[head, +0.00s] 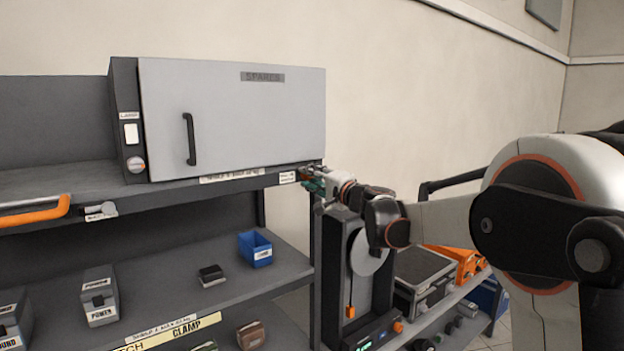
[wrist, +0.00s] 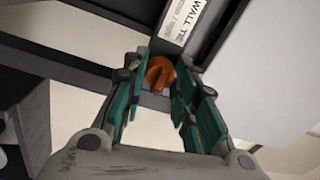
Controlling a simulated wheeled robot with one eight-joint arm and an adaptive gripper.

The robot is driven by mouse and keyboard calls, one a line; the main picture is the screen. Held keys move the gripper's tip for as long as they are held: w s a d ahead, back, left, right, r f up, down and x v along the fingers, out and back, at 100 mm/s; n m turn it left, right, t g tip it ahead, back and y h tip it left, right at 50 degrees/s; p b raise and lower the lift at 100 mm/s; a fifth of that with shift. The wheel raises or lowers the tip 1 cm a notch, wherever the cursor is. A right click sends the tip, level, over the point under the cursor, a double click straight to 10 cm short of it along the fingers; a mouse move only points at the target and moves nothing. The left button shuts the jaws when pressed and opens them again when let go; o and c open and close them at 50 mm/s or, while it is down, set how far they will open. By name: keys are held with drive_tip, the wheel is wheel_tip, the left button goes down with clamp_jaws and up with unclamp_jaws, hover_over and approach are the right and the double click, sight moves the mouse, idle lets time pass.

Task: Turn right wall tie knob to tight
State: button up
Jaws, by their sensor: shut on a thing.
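The right wall tie knob is orange (wrist: 160,74) in the wrist view, on the dark shelf frame just below a white label reading "WALL TIE" (wrist: 183,20). My gripper (wrist: 161,84) has its two teal-padded fingers on either side of the knob, with the tips shut on it. In the head view my gripper (head: 314,180) is at the right end of the shelf's front edge, beside a small white label (head: 288,177). The knob is mostly hidden there by the fingers. I cannot tell which mark the knob points to.
A grey cabinet marked SPARES (head: 240,125) stands on the shelf just left of my gripper. A blue bin (head: 255,249) sits on the lower shelf (head: 200,290). A black case (head: 424,278) and orange items (head: 462,264) lie at the right, below my arm.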

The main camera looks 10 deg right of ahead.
drive_tip(key=o, duration=1)
drive_tip(key=shift+o, duration=0.2)
drive_tip(key=v, duration=0.8)
drive_tip(key=shift+d, duration=0.1)
